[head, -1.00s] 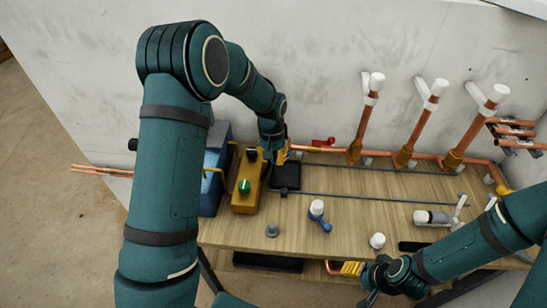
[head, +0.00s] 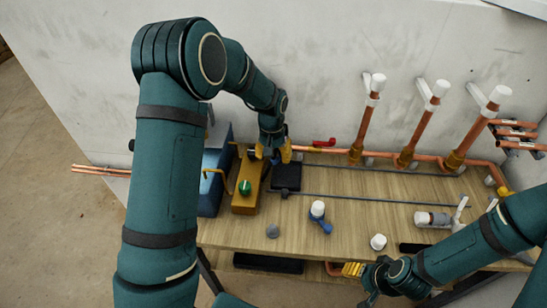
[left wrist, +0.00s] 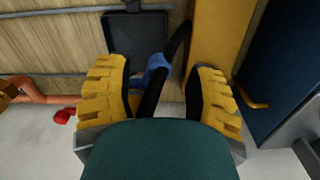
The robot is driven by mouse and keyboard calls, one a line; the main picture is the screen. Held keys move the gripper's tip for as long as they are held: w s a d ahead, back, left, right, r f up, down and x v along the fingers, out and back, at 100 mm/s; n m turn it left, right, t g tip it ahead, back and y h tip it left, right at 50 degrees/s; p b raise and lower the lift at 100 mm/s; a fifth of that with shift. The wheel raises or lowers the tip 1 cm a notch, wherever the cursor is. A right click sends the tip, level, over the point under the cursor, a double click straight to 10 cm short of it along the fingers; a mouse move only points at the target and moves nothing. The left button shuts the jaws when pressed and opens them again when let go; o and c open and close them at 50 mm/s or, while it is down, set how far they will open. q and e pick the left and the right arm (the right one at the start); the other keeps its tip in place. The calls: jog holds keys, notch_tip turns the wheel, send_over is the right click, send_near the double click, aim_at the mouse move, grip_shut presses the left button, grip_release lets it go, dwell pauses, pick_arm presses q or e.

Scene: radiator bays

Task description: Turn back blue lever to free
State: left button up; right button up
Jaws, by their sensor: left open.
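My left gripper (head: 273,153) is open over the back of the bench, beside a yellow box. In the left wrist view its ribbed yellow fingers (left wrist: 158,85) stand on either side of a blue piece (left wrist: 157,66), which looks like the blue lever. A dark curved hose or bar runs beside it and partly hides it. I cannot tell whether the fingers touch it. In the head view the gripper hides this piece. Another blue handle with a white cap (head: 322,222) lies on the bench front. My right gripper (head: 374,288) is low at the bench's front edge, its fingers unclear.
The yellow box (head: 249,190) with a green knob and a blue case (head: 212,178) stand left of the gripper. A black pad (head: 287,177) lies right of it. A red lever (head: 325,142) sits on the copper pipe behind. The middle of the bench is mostly free.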

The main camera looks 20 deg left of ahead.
pick_arm(q)
notch_tip(320, 180, up, 11)
jog(key=shift+a, duration=0.2)
jog(key=shift+s+f, duration=0.1)
jog(key=shift+f, duration=0.05)
dwell(0.4)
